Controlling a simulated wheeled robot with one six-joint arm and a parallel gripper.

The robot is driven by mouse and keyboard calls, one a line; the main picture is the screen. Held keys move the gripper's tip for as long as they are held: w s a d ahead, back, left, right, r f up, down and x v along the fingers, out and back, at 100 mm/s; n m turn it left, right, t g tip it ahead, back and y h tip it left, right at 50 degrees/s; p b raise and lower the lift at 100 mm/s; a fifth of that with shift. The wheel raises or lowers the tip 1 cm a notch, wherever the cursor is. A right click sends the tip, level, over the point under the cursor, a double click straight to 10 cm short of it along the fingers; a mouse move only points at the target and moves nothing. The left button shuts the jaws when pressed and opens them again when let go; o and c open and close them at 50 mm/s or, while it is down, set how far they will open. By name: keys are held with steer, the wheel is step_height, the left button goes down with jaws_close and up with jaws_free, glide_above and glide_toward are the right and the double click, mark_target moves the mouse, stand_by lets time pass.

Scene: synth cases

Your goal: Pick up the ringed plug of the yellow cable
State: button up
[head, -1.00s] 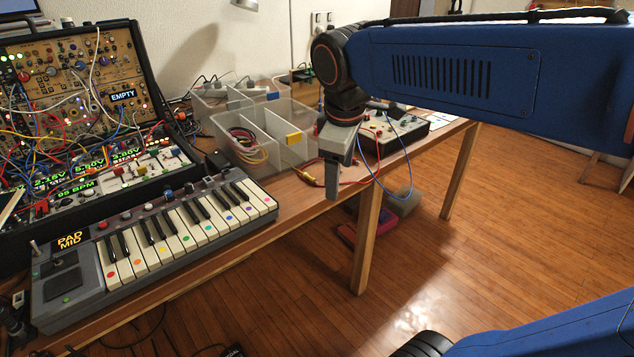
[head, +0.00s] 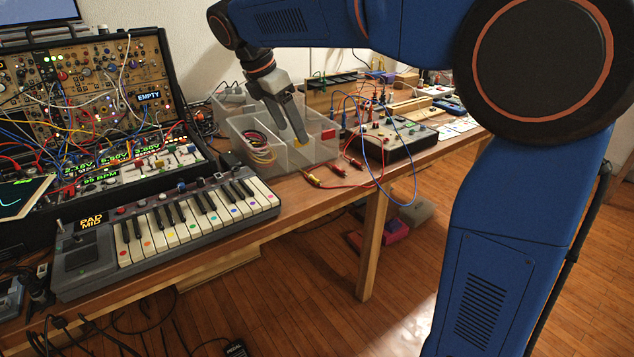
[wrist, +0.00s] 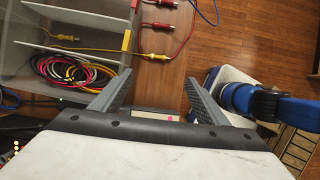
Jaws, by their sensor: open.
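A yellow plug (wrist: 155,57) with a yellow cable (wrist: 105,50) lies on the table just outside the clear bin; it also shows in the head view (head: 312,181) near the table's front edge. The cable runs left over the bin. The plugs are too small for me to tell which carries a ring. My gripper (wrist: 160,78) is open and empty, its fingers pointing toward the outer plug in the wrist view. In the head view my gripper (head: 296,141) appears over the bin.
The clear bin (head: 285,168) has dividers, coloured tags and a coil of cables (head: 260,148). Red plugs (head: 335,169) with a red cable lie close by the outer yellow plug. A blue cable (head: 362,165) hangs past the table edge. A keyboard (head: 165,235) stands at left.

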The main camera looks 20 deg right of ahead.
mark_target(315, 179)
steer(key=x, duration=1.7)
steer(key=shift+s+a, duration=0.1)
steer(key=shift+a, duration=0.05)
steer(key=shift+c, duration=0.3)
steer(key=c, duration=1.1)
